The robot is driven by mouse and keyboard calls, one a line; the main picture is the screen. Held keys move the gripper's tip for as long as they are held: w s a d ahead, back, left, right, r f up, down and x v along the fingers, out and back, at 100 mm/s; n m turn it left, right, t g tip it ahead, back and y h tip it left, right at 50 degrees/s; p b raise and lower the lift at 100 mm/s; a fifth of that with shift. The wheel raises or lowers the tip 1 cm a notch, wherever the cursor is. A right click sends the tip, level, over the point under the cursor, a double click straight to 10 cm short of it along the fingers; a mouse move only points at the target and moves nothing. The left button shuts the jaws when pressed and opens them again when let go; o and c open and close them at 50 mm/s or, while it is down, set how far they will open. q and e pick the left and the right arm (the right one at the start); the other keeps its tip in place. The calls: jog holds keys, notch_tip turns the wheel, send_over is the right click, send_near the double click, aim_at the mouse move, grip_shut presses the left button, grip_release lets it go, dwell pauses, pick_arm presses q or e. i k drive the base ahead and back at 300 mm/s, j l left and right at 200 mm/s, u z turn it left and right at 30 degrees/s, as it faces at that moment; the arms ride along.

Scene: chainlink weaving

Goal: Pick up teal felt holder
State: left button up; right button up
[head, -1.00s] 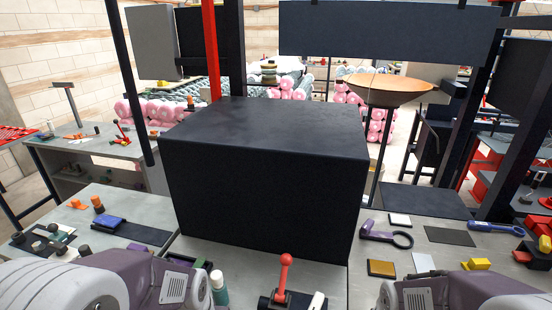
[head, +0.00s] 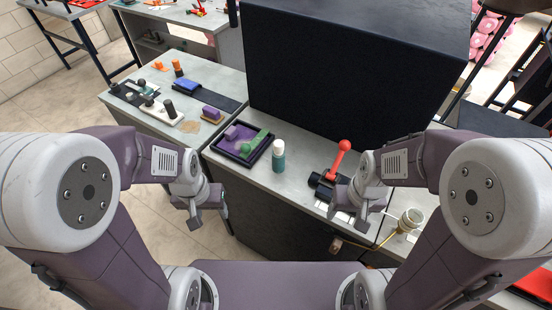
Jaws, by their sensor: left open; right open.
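The teal felt holder (head: 278,158) appears to be the small upright teal cylinder with a white top, standing on the grey worktop in the middle of the head view. My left gripper (head: 194,218) is open and empty, off the worktop's front edge, to the left of and nearer than the holder. My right gripper (head: 340,213) is open and seems empty, by the front edge to the right of the holder, in front of a red-knobbed lever. Neither gripper touches the holder.
A dark tray (head: 222,152) with purple and green pieces lies just left of the holder. The red-knobbed lever (head: 341,153) stands to its right. A large black box (head: 340,70) rises behind. A glass jar (head: 410,221) stands at the right.

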aim_at(278, 162)
jog(key=i+j+z, duration=0.2)
jog(key=j+z, duration=0.2)
jog(key=j, duration=0.6)
jog(key=j+z, duration=0.35)
jog(key=j, duration=0.65)
jog(key=j+z, duration=0.4)
jog(key=j, duration=0.65)
jog(key=k, duration=0.05)
